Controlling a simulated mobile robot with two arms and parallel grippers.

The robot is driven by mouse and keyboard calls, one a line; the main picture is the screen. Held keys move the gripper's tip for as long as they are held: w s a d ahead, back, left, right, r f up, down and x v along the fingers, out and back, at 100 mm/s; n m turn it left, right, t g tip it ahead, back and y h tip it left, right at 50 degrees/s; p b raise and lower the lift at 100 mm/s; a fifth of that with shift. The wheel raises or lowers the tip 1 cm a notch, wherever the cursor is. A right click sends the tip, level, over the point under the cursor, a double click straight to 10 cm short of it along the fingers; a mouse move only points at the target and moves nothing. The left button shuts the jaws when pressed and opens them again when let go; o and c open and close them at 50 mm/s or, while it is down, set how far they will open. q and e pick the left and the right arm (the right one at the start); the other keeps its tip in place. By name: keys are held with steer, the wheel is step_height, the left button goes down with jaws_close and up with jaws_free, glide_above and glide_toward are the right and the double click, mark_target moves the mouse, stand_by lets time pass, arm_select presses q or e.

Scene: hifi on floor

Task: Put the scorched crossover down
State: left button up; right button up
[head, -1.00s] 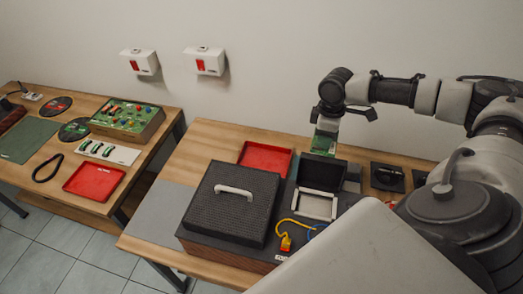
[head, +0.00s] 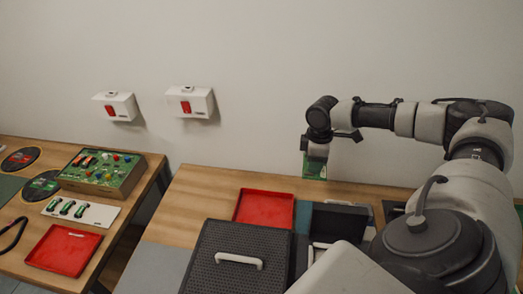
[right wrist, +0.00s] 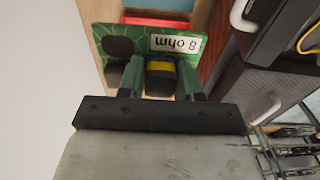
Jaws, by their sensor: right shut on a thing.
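The scorched crossover (right wrist: 215,45) is a green board with an upside-down "8 ohm" label and a dark round patch, seen in the right wrist view. My right gripper (right wrist: 160,80) is shut on it, around a dark part with a yellow band. In the head view the board (head: 314,170) hangs below the right gripper (head: 316,155), above the back of the wooden table, right of a red tray (head: 264,208). The tray's red (right wrist: 155,20) shows beyond the board in the wrist view. My left gripper is out of view.
A black perforated lid with a white handle (head: 238,260) and an open dark box (head: 338,223) stand near the red tray. The left table holds another red tray (head: 64,250) and a green component board (head: 102,172). Two white boxes (head: 190,102) are on the wall.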

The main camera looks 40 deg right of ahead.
step_height(320, 180, down, 15)
steer(key=b, duration=1.4)
steer(key=p, duration=0.1)
glide_above(270, 219)
step_height(270, 219, down, 7)
steer(key=shift+d+r, duration=0.1)
steer(key=shift+f, duration=2.15)
steer(key=o, duration=1)
steer(key=shift+f, duration=0.1)
step_height(270, 219, up, 12)
steer(key=shift+r, duration=0.15)
